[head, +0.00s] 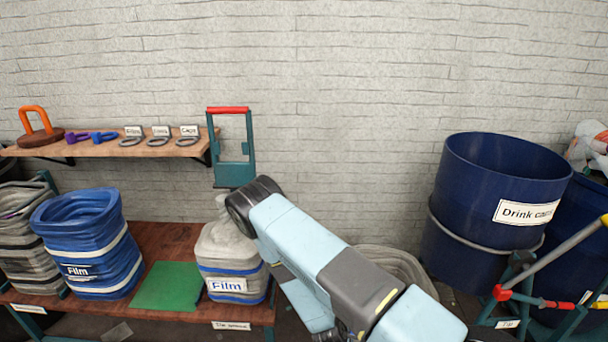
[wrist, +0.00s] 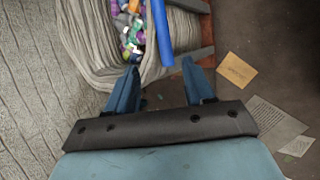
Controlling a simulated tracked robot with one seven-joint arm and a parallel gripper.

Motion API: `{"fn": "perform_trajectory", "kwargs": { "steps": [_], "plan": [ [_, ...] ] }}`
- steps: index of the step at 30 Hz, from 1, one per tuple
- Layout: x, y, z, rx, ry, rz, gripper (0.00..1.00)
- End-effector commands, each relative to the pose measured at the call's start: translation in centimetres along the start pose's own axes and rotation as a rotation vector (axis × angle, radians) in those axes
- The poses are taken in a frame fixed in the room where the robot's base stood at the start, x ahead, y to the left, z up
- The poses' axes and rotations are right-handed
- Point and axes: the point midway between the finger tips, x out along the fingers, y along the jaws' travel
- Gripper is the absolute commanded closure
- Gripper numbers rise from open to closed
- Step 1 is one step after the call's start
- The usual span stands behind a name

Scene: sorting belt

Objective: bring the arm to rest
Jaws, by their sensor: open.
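My arm reaches up from the bottom of the head view and bends at a dark joint left of centre. The end of the arm is hidden there behind its own links. In the wrist view my gripper (wrist: 160,67) has its two blue fingers spread apart, with nothing held between them. Just beyond the fingertips, a blue bar (wrist: 162,32) crosses in front of a grey ribbed sack (wrist: 80,45) holding several small coloured pieces. I cannot tell whether the bar touches a finger.
A bench (head: 165,238) at left carries a blue Film sack (head: 85,235), a green mat (head: 167,287) and a grey Film sack (head: 228,255). A shelf (head: 110,147) hangs above. A dark blue drum (head: 490,180) stands right. A card (wrist: 237,70) lies on the floor.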

Motion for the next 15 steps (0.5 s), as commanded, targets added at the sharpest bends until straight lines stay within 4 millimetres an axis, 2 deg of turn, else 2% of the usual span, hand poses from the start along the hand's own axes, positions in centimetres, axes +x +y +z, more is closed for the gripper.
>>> {"fn": "perform_trajectory", "kwargs": {
  "steps": [5, 15],
  "plan": [
    [-2.1, 3.1, -1.5, 0.113, 0.037, -0.045, 0.47],
    [-8.3, 10.7, -3.6, 0.367, 0.126, -0.166, 0.47]
  ]
}}
